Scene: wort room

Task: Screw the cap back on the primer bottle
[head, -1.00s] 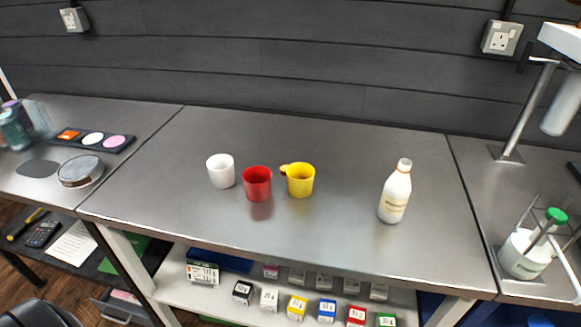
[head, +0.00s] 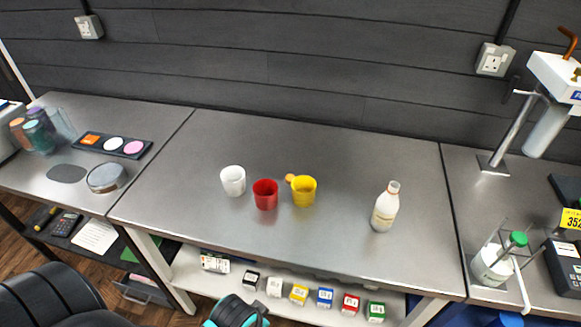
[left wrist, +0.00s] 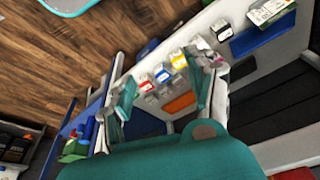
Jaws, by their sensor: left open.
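The white bottle (head: 384,210), with a tan label and an orange ring at its neck, stands upright on the right part of the steel bench (head: 330,150). I cannot tell whether its top is capped. A small orange-yellow piece (head: 290,178) shows at the left of the yellow cup (head: 304,192); I cannot tell whether it is a cap or part of the cup. In the left wrist view my left gripper (left wrist: 165,88) is open and empty, above the lower shelf's front.
A white cup (head: 233,181) and a red cup (head: 265,195) stand left of the yellow cup. Several small boxes line the lower shelf (head: 210,290). A green-capped container (head: 491,264) stands in a rack at right. The bench between cups and bottle is clear.

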